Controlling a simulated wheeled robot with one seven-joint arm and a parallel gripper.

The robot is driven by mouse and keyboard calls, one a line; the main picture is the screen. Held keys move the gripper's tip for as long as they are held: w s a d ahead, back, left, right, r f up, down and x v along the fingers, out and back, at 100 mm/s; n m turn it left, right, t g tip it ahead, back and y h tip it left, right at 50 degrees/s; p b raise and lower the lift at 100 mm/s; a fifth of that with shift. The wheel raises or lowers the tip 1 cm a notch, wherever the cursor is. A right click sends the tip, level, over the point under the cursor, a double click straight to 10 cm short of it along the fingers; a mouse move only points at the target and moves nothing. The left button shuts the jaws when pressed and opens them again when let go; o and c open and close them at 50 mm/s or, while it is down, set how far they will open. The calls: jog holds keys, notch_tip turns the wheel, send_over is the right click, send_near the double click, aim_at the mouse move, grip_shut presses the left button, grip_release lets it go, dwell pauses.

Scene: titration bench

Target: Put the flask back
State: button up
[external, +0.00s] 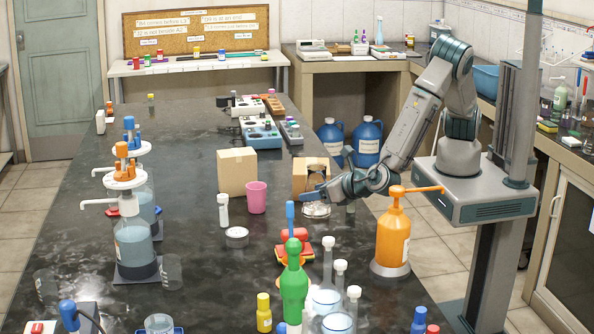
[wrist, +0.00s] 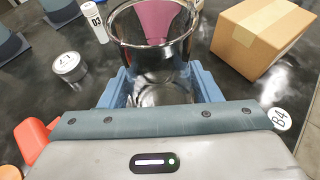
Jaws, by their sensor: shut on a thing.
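My gripper (external: 316,196) is shut on a clear glass vessel (external: 317,211), which I take to be the flask. In the wrist view the blue fingers (wrist: 160,88) stand on both sides of the glass (wrist: 155,62). Its wide, dark-rimmed mouth faces up, and the pink cup (wrist: 160,22) shows through it. The vessel looks upright, low over the black bench. I cannot tell whether its base touches the bench. A round white marker reading B4 (wrist: 278,118) lies on the bench to the right of my gripper.
A cardboard box (external: 237,172) and the pink cup (external: 256,198) stand left of my gripper. An open carton (external: 299,178) is behind it. A white-capped tube (external: 223,211) and round tin (external: 237,238) are farther left. An orange pump bottle (external: 393,238) stands in front, to the right.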

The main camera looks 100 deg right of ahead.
aim_at(316, 207)
jog(key=shift+w+a+f, duration=0.1)
jog(key=shift+a+f, duration=0.15)
jog(key=shift+a, duration=0.05)
jog(key=shift+f+p, duration=0.55)
jog(key=shift+f, duration=1.4)
jog(key=shift+f, duration=0.1)
jog(key=o, duration=1.1)
jog(key=shift+o, duration=0.2)
jog(key=b+v, duration=0.2)
jog(key=v, duration=0.5)
jog(key=shift+a+r, duration=0.15)
jog(key=shift+r, duration=0.1)
